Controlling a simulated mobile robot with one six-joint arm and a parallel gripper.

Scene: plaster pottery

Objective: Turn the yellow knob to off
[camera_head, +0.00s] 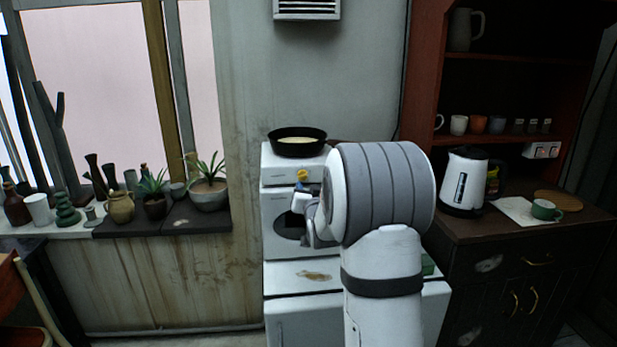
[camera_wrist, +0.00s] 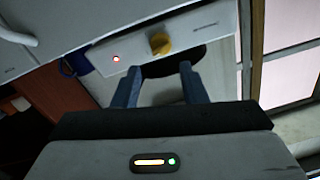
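The yellow knob (camera_wrist: 159,43) is on the white front panel (camera_wrist: 200,27) of a small stove, seen just beyond my fingertips in the wrist view. It also shows as a small yellow spot in the head view (camera_head: 302,174), on the upper front of the white stove (camera_head: 275,176). A red light (camera_wrist: 116,59) glows on the panel beside the knob. My gripper (camera_wrist: 158,69) is open, with its two blue-grey fingers apart and nothing seen between them but background. The knob appears beyond the gap; I cannot tell any contact. My arm covers part of the stove in the head view.
A black pan (camera_head: 297,142) with pale contents sits on top of the stove. A kettle (camera_head: 465,182) and a green cup (camera_head: 545,210) stand on the dark cabinet at right. Potted plants (camera_head: 208,190) and pottery line the window ledge at left.

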